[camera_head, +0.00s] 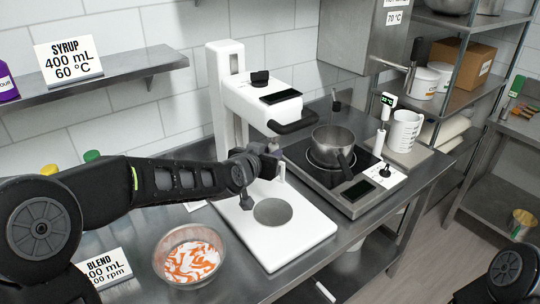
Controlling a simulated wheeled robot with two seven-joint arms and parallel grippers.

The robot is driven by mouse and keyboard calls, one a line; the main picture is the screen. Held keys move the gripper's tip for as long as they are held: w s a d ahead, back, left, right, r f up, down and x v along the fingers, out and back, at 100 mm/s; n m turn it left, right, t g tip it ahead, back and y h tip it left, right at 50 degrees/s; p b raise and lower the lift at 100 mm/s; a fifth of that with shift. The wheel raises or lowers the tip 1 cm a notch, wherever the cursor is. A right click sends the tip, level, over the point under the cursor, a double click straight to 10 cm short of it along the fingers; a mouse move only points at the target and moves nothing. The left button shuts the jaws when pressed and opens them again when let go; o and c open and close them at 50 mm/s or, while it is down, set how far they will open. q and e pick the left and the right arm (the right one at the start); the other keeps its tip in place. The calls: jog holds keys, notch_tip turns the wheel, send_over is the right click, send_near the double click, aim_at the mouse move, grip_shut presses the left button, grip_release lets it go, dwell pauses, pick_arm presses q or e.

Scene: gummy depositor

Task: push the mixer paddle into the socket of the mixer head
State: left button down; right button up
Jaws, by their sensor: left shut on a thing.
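The white mixer (226,95) stands at the back of the metal counter, with its mixer head (262,100) reaching out over a flat white base. My left gripper (273,163) is below and in front of the head, above the base, apart from the head. It is shut on the mixer paddle, which is mostly hidden by the jaws; a small pale piece (282,173) shows at the fingertips. My right gripper is out of view; only part of my right arm shows at the lower right.
A metal bowl (158,262) of orange and white contents sits at the front left of the base. A pot (333,143) stands on the hot plate to the right, near a thermometer (387,108) and a measuring cup (405,130). A black handle (293,125) juts from the mixer head.

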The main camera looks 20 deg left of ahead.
pick_arm(q)
jog(key=shift+r, duration=0.4)
jog(key=c, duration=1.1)
grip_release()
jog(key=shift+f, duration=0.1)
jog(key=v, duration=0.7)
jog(key=shift+s, duration=0.4)
